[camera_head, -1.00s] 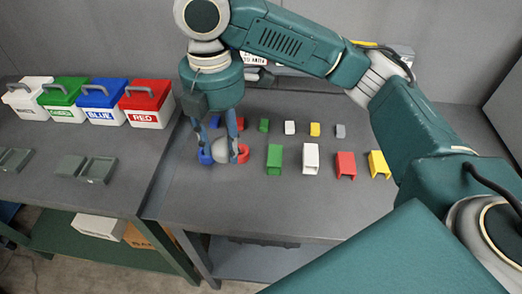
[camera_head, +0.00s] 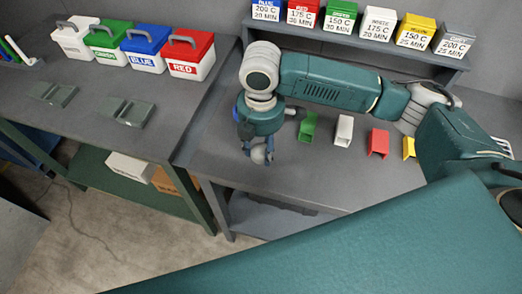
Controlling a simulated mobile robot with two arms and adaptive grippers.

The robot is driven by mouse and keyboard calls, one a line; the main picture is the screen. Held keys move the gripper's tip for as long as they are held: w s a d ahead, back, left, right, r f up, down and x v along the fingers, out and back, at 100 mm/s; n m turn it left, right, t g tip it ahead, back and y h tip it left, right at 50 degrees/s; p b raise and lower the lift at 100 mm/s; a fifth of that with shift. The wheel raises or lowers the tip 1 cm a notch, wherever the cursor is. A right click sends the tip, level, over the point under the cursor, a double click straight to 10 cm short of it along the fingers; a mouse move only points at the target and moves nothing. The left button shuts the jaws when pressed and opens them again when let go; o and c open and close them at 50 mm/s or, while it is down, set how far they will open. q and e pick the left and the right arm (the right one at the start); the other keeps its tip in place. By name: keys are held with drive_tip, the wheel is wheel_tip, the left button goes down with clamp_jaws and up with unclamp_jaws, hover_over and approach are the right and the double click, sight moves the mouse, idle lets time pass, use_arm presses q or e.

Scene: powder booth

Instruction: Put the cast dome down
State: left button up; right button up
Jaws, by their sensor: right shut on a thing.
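My right gripper (camera_head: 258,152) points down near the left front part of the right-hand grey table (camera_head: 213,138). It is shut on the grey cast dome (camera_head: 258,156), which shows only as a small rounded shape between the fingers. I cannot tell whether the dome touches the table top. My left gripper is not in view.
Green (camera_head: 308,127), white (camera_head: 344,131), red (camera_head: 378,143) and yellow (camera_head: 409,147) open blocks stand right of the gripper. Labelled boxes line a back shelf (camera_head: 370,44). The left table holds lidded boxes, including a red one (camera_head: 190,54), and grey-green holders (camera_head: 127,112).

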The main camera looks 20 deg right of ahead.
sight(261, 148)
drive_tip(key=shift+f, duration=1.05)
drive_tip(key=o, duration=1.3)
drive_tip(key=shift+f, duration=0.1)
drive_tip(key=shift+r, duration=0.5)
wheel_tip(261, 148, up, 11)
drive_tip(key=shift+r+b, duration=0.15)
drive_tip(key=shift+b, duration=0.7)
